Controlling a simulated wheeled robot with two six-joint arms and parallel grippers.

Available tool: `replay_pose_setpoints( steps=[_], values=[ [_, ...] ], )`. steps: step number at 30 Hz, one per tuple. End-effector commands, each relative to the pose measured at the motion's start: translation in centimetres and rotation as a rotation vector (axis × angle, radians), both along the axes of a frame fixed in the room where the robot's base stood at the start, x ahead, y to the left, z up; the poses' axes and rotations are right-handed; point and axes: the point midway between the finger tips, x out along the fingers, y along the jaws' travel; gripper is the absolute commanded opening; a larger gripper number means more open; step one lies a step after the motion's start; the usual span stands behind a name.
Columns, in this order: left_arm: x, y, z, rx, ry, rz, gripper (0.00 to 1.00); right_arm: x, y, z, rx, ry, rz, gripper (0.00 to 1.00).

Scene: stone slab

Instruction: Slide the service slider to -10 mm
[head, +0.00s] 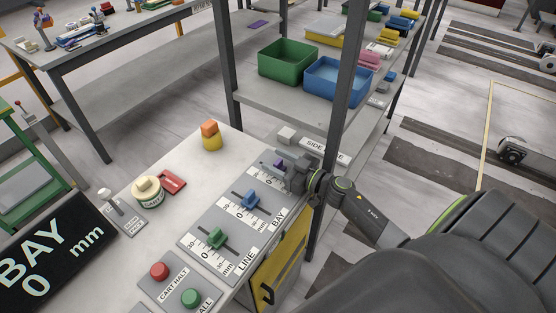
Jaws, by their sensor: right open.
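A slider panel (190,243) on the stone slab carries three sliders with printed scales. The green knob (216,238) is on the slider labelled LINE, and the blue knob (249,198) is on the one labelled BAY. A purple knob (279,165) is on the farthest slider, whose name label is hidden by my arm. My right gripper (284,170) is open at the purple knob and covers part of it; I cannot tell whether they touch. A black display (52,262) at the lower left reads BAY 0 mm. My left gripper is not in view.
A red button (159,271) and a green button (191,298) sit nearer on the slab. A round cream tin (148,191), a red block (173,182) and a yellow-orange piece (211,136) stand left of the sliders. A grey shelf post (347,80) rises close behind my right arm.

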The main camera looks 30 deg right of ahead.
Motion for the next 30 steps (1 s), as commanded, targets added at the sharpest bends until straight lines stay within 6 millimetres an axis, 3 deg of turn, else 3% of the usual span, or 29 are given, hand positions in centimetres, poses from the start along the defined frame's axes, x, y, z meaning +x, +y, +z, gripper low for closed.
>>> replay_pose_setpoints(
  steps=[5,17,30],
  values=[
    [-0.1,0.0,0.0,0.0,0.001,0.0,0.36,0.0,0.0,0.0,0.0,0.0,0.0,0.51],
    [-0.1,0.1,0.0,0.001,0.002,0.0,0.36,0.0,0.0,0.0,0.0,0.0,0.0,0.0],
    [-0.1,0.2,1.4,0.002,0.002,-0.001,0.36,-1.5,-0.6,0.1,0.0,0.002,-0.001,0.0]
  ],
)
